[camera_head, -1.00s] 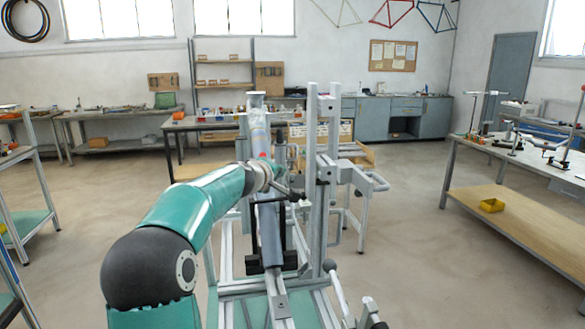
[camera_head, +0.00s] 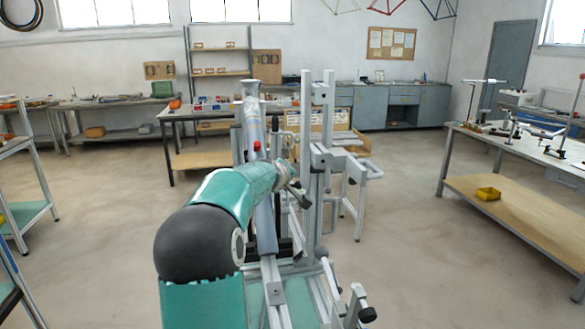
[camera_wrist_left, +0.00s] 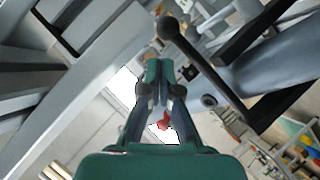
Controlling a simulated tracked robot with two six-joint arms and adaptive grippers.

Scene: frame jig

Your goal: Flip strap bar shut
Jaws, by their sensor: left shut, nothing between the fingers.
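The frame jig (camera_head: 317,150) stands in front of me, with a long grey tube (camera_head: 266,215) along its middle. My left gripper (camera_head: 302,198) is between the tube and the jig's right posts, small and partly hidden by my arm. In the left wrist view its fingers (camera_wrist_left: 158,72) are shut and empty. A black bar with a ball end (camera_wrist_left: 213,78), possibly the strap bar, runs past the fingertips, the ball just above them. It crosses a grey tube (camera_wrist_left: 270,78). I cannot tell whether the fingers touch the bar. My right gripper is out of view.
A red knob (camera_head: 257,145) rises beside the tube. A lever with a black knob (camera_head: 367,314) sticks out at the jig's lower right. The floor between is clear.

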